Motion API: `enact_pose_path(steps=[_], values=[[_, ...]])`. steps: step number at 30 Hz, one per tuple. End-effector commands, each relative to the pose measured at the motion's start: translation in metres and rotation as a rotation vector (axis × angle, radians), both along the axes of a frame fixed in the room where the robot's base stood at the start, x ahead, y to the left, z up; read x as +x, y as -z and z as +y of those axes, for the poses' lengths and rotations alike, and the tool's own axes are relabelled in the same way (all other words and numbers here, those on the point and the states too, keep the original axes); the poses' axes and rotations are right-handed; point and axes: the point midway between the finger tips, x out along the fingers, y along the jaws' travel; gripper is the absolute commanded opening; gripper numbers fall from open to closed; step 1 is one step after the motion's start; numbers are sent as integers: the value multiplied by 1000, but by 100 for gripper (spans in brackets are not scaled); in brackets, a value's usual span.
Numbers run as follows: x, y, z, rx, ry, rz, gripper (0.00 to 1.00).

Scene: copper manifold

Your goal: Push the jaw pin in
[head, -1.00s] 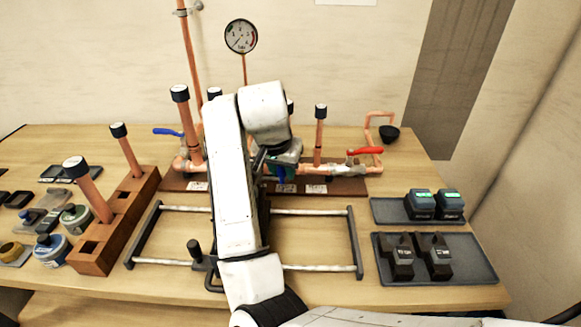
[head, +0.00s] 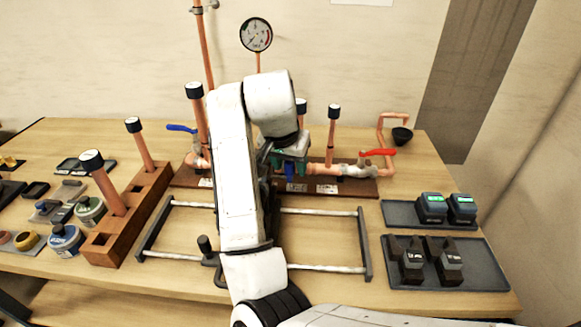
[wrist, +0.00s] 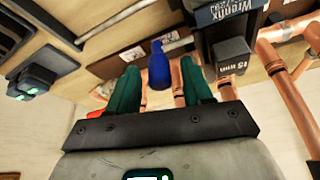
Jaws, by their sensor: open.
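My gripper (wrist: 161,80) has two green fingers, parted, in the wrist view. A black jaw block marked 15 mm (wrist: 232,58) is beside the tool, by the copper pipes. How deep the rod sits is unclear. In the head view, my gripper (head: 289,165) is over the manifold board (head: 350,187), with blue between the fingers. My arm hides the tool there.
Copper pipes with black caps (head: 333,112) and a red valve lever (head: 378,153) stand close by. A metal frame (head: 365,245) lies in front. Trays (head: 490,277) with batteries and jaws are on the right, and a wooden pipe rack (head: 155,205) is on the left.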

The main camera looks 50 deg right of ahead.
Motion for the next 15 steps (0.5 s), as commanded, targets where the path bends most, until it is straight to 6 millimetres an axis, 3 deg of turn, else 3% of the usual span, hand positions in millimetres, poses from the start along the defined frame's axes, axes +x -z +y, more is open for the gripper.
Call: enact_pose_path(steps=[9, 15], values=[[-8, -59, 23, 3, -1, -5, 50], [-12, -77, 30, 2, -1, -4, 50]])
